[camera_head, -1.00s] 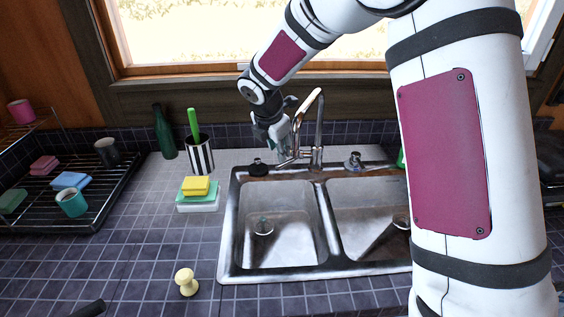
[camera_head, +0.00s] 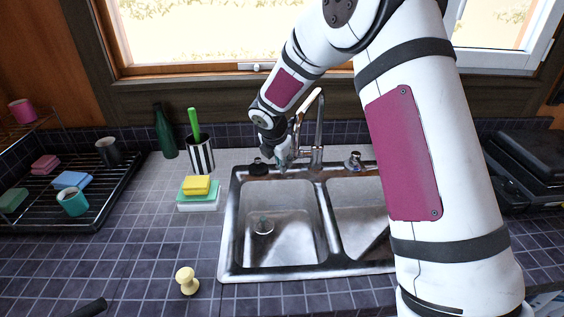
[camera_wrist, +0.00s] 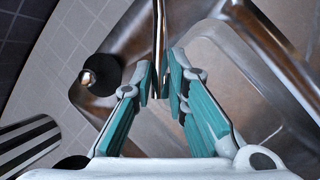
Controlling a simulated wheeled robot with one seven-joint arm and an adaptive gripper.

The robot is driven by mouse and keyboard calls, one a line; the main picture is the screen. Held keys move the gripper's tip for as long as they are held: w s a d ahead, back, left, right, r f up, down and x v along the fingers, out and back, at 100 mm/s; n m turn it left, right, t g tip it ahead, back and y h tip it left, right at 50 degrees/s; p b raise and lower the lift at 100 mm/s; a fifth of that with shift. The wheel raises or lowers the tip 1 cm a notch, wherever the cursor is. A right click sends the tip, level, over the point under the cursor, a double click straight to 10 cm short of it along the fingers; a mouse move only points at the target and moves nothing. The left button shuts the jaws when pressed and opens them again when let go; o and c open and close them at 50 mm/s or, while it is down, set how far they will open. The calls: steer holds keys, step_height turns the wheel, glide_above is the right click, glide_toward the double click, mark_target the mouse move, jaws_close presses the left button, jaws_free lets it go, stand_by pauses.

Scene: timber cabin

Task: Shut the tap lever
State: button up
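The metal tap (camera_head: 319,130) stands behind the double sink, its curved spout rising in front of the window sill. In the wrist view, the thin shiny tap lever (camera_wrist: 158,45) runs down from the top edge, and its end lies between my fingertips. My gripper (camera_head: 283,163) is low at the left of the tap base, where it hides the lever in the head view. In the wrist view, my gripper's teal-padded fingers (camera_wrist: 162,78) have only a narrow gap between their tips. I cannot tell whether they press on the lever.
The sink (camera_head: 228,240) has a black-based knob (camera_head: 258,168) and a metal fitting (camera_head: 354,162) on its back rim. A striped cup (camera_head: 201,157), a green bottle (camera_head: 164,135) and stacked sponges (camera_head: 197,192) stand left. A yellow knob-shaped object (camera_head: 187,281) stands on clear front counter.

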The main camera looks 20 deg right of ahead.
jaws_close()
steer(key=shift+a+f+b, duration=0.1)
steer(key=shift+f+b, duration=0.15)
steer(key=shift+b, duration=0.2)
steer(key=o, duration=0.7)
jaws_free()
steer(key=shift+r, duration=0.1)
steer(key=v, duration=1.2)
steer(key=shift+s+a, duration=0.15)
